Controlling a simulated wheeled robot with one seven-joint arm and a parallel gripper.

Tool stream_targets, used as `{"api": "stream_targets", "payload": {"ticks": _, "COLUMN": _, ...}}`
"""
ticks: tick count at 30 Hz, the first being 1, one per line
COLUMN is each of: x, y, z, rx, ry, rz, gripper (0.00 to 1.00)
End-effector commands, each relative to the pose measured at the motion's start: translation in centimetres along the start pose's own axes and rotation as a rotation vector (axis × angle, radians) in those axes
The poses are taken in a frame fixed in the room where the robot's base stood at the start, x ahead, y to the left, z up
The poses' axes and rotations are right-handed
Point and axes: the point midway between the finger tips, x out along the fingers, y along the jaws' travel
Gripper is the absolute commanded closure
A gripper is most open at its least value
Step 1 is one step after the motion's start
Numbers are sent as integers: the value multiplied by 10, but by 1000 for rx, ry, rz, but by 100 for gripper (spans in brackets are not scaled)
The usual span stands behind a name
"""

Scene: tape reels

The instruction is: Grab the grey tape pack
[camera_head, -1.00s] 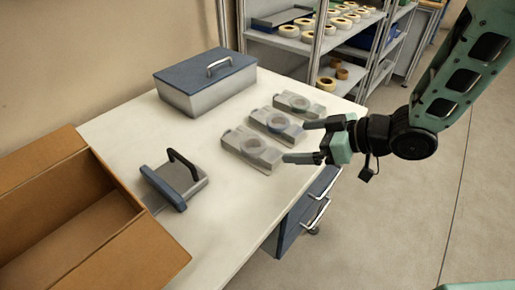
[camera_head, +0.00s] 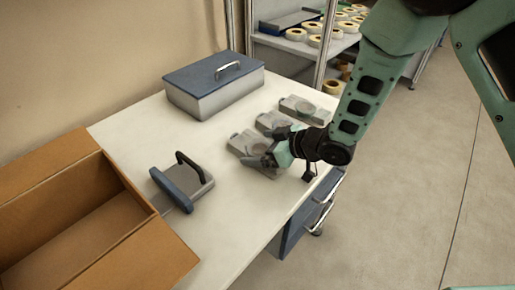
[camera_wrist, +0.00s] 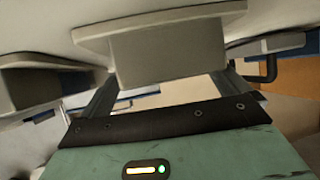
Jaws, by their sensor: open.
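Three grey tape packs lie in a row on the white table: the near one (camera_head: 240,143), the middle one (camera_head: 268,121) and the far one (camera_head: 300,107). Each is a flat block with a round reel on top. My gripper (camera_head: 264,146) is open at the right end of the near pack, and its hand partly hides that pack and the middle one. In the wrist view, which looks upside down, a grey pack (camera_wrist: 165,55) shows ahead between my open fingers (camera_wrist: 165,88). Contact cannot be told. Another pack (camera_wrist: 30,85) is at the left.
The white table (camera_head: 225,215) has free room in front of the packs. A blue-lidded metal box (camera_head: 213,83) stands behind. A grey-blue holder with a black handle (camera_head: 182,182) and an open cardboard box (camera_head: 85,215) are at left. Shelves with tape rolls (camera_head: 312,42) stand beyond.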

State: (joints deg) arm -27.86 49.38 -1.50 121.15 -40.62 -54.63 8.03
Motion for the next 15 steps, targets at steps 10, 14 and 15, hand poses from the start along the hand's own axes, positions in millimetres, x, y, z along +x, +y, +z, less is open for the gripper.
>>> {"api": "stream_targets", "payload": {"ticks": 10, "x": 4, "y": 0, "z": 0, "rx": 0, "ry": 0, "rz": 1, "gripper": 19}}
{"api": "stream_targets", "payload": {"ticks": 14, "x": 4, "y": 0, "z": 0, "rx": 0, "ry": 0, "rz": 1, "gripper": 51}}
{"api": "stream_targets", "payload": {"ticks": 15, "x": 4, "y": 0, "z": 0, "rx": 0, "ry": 0, "rz": 1, "gripper": 51}}
